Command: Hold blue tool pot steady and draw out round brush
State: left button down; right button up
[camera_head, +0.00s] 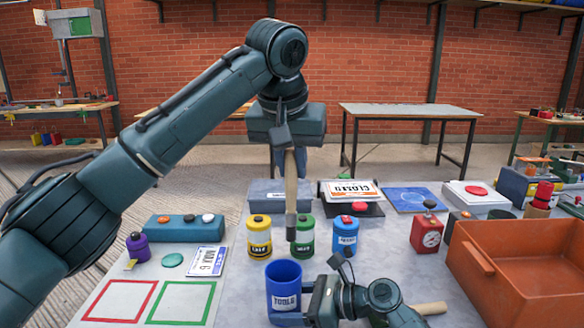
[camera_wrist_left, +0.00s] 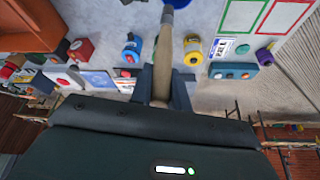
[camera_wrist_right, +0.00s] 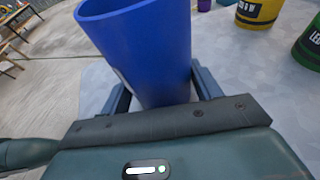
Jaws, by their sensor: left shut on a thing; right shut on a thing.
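The blue tool pot (camera_head: 284,288), labelled TOOLS, stands upright on the grey table, and its open rim shows no tool sticking out. My right gripper (camera_head: 312,298) is shut on the pot from the right side; the right wrist view shows the pot (camera_wrist_right: 150,50) between its fingers. My left gripper (camera_head: 288,150) is raised above the pot and shut on the round brush (camera_head: 291,185) by its wooden handle. The brush hangs upright, metal end down, its lower end just above the pot's rim in the head view. The brush handle (camera_wrist_left: 163,60) also shows in the left wrist view.
Yellow (camera_head: 259,238), green (camera_head: 305,236) and blue (camera_head: 345,238) canisters stand behind the pot. An orange bin (camera_head: 520,262) is at the right. Red and green outlined squares (camera_head: 180,302) lie at the front left. A wooden handle (camera_head: 430,308) lies by my right wrist.

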jog(key=o, duration=0.8)
jog(key=shift+o, duration=0.2)
jog(key=shift+d, duration=0.1)
